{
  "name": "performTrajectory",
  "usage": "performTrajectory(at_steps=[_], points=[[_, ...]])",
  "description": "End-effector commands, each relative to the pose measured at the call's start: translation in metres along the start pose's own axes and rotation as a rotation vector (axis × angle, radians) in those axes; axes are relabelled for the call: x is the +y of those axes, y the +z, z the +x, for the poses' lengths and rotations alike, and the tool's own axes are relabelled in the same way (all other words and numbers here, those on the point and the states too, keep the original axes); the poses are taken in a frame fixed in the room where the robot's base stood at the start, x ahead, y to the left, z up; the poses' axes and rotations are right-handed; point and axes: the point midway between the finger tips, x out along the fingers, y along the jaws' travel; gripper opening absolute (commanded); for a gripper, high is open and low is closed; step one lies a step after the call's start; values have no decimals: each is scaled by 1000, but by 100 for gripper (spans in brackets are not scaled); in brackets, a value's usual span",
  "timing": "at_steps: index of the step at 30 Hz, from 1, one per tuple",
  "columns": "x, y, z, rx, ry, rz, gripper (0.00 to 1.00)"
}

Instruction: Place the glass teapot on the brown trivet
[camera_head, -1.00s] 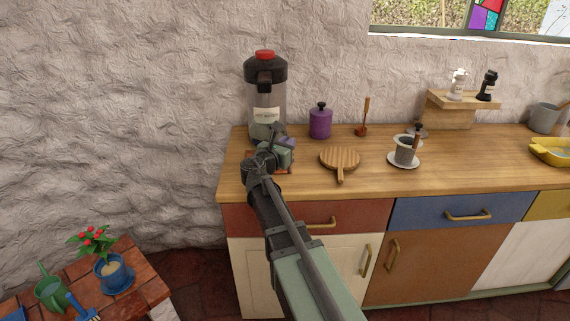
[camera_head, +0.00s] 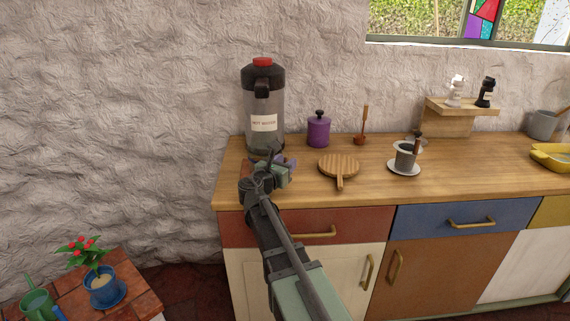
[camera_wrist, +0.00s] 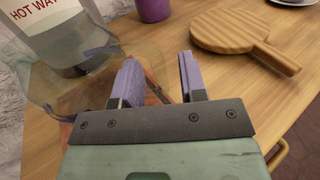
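The clear glass teapot (camera_wrist: 88,68) is at the left in the wrist view, in front of the hot water dispenser. In the head view my arm hides most of it. My gripper (camera_wrist: 160,80) has two purple finger pads standing apart beside the teapot. A thin clear curved edge, perhaps its handle, shows between them; I see no contact. My gripper is low over the counter's left end in the head view (camera_head: 285,165). A round slatted wooden piece with a handle (camera_head: 338,164), perhaps the brown trivet, lies to its right. It also shows bare in the wrist view (camera_wrist: 230,30).
The hot water dispenser (camera_head: 263,105) stands behind my gripper. A purple lidded jar (camera_head: 318,131) is beyond the round wooden piece. A grey cup on a saucer (camera_head: 404,167) stands farther right. A reddish-brown flat surface (camera_wrist: 66,132) shows below the teapot.

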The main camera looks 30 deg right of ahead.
Motion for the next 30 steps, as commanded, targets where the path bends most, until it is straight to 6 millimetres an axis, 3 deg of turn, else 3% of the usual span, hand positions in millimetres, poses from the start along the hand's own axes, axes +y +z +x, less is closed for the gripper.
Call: performTrajectory(at_steps=[5,12,15,19,20,30], points=[[-1,0,-29,0,3,0,38],[0,0,-88,0,3,0,38],[0,0,-102,0,2,0,38],[1,0,-109,0,0,0,38],[1,0,-109,0,0,0,43],[5,0,-112,0,5,0,43]])
